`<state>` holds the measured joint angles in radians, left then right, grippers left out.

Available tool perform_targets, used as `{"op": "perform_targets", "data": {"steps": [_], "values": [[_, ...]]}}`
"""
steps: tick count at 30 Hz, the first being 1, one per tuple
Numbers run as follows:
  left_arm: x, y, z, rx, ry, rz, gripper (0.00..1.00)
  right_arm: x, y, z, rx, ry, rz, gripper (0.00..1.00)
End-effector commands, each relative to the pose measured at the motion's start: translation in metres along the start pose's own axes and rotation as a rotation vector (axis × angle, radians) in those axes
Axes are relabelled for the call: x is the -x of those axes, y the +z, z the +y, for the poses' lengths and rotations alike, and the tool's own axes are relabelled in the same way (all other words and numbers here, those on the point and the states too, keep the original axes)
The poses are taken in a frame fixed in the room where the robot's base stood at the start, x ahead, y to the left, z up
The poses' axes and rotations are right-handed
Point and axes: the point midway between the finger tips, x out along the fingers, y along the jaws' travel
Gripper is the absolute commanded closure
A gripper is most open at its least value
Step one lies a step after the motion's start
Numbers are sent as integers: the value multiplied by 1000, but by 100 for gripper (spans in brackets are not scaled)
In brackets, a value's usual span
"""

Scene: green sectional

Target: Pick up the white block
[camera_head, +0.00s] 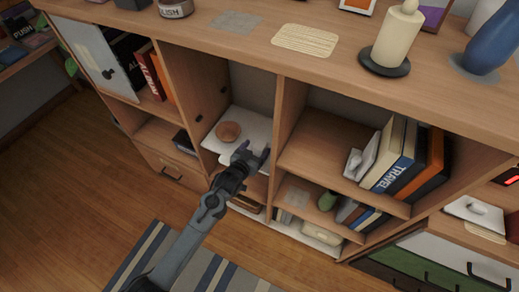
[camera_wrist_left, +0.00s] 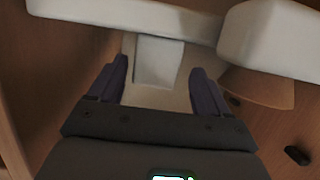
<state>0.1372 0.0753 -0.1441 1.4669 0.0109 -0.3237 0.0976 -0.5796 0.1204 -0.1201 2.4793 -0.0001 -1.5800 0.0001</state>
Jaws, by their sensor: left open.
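My left gripper (camera_head: 253,152) is open at the front of the middle cabinet compartment, with its fingers pointing inward. A pale flat surface (camera_head: 252,125) lies in that compartment, and a white piece (camera_head: 226,159) shows at its front edge, just left of the gripper and partly hidden by it. In the left wrist view, a pale rectangular block (camera_wrist_left: 158,62) shows between and beyond the open fingers (camera_wrist_left: 158,78); I see no contact. I cannot tell for certain which white piece is the task's block. My right gripper is not in view.
Wooden dividers flank the compartment. Books (camera_head: 405,160) and a white object (camera_head: 362,160) stand on the shelf to the right. A candle (camera_head: 397,38) and a blue vase (camera_head: 492,42) stand on the cabinet top.

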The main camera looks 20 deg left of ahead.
Motion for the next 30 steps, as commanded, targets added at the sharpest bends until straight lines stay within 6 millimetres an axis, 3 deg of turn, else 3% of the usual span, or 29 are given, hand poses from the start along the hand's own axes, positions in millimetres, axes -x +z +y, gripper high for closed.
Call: {"op": "perform_targets", "data": {"steps": [9,20,30], "values": [[-39,7,6,0,0,1,22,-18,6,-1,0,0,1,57],[-44,6,6,0,0,0,24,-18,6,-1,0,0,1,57],[-44,6,6,0,0,0,76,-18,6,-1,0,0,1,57]]}}
